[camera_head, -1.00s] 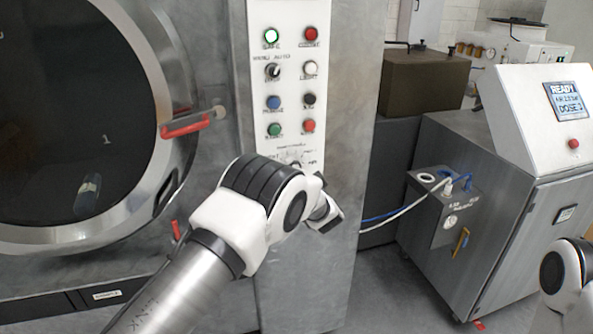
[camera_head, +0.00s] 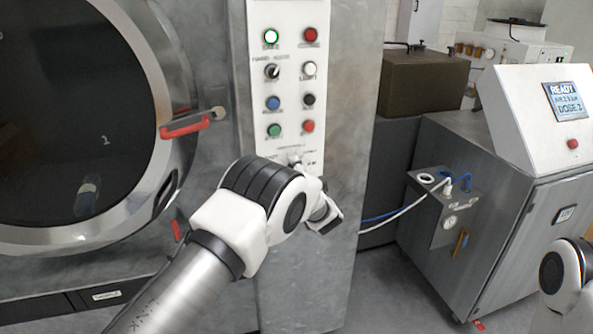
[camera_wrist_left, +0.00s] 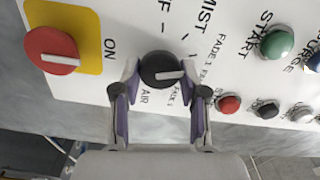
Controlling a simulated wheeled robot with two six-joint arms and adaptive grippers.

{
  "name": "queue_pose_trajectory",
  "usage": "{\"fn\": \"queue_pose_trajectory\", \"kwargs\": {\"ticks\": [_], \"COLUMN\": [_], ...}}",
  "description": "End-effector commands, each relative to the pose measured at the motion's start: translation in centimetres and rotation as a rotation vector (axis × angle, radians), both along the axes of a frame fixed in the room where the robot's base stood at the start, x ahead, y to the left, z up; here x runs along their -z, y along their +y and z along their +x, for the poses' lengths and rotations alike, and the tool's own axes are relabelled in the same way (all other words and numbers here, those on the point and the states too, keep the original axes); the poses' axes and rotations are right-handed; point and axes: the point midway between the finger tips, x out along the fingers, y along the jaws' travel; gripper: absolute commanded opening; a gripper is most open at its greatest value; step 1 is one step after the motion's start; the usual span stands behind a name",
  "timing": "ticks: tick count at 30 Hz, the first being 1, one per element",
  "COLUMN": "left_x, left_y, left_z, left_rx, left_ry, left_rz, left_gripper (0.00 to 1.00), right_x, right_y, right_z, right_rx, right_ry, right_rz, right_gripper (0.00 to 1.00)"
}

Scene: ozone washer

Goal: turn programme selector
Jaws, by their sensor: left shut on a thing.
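The programme selector (camera_wrist_left: 158,68) is a round black knob with a white pointer bar on the white panel. In the left wrist view it sits between the fingertips of my left gripper (camera_wrist_left: 163,77), which is shut on it, one finger on each side. The pointer bar lies nearly level in that view. Printed labels such as MIST and AIR surround the knob. In the head view my left arm reaches to the lower part of the panel (camera_head: 345,90), and its wrist hides the gripper's fingers. My right gripper is out of view; only part of my right arm shows.
A red knob on a yellow plate (camera_wrist_left: 89,18) lies to the left in the wrist view. The green START button (camera_wrist_left: 277,43) and the red button (camera_wrist_left: 229,104) lie to the right. The washer's round door has a red handle (camera_head: 186,127). A dosing cabinet (camera_head: 500,190) stands right.

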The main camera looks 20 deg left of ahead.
Motion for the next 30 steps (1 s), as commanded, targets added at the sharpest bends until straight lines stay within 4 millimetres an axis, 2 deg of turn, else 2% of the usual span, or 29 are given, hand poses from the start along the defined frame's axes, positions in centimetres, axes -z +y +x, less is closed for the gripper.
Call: {"fn": "queue_pose_trajectory", "kwargs": {"ticks": [3,4,6,17,25,30], "left_x": [-0.1,-0.1,-0.1,-0.1,0.0,0.0], "left_y": [0.0,0.0,0.0,-0.4,-3.3,-4.3], "left_z": [0.0,0.0,0.0,-0.4,-4.6,-6.1], "left_rx": [0.001,0.001,0.001,0.002,0.004,0.002], "left_ry": [-0.002,-0.002,-0.002,0.0,0.002,-0.001], "left_rz": [0.0,0.0,0.0,0.0,0.004,0.002], "left_gripper": [0.08,0.46,0.66,0.66,0.66,0.66], "right_x": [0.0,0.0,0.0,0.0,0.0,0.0], "right_y": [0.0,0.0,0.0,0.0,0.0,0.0], "right_z": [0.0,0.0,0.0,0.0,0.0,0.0], "right_rx": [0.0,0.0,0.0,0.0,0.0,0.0], "right_ry": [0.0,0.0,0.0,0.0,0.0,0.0], "right_rz": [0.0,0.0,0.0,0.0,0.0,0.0], "right_gripper": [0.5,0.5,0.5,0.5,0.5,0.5]}}
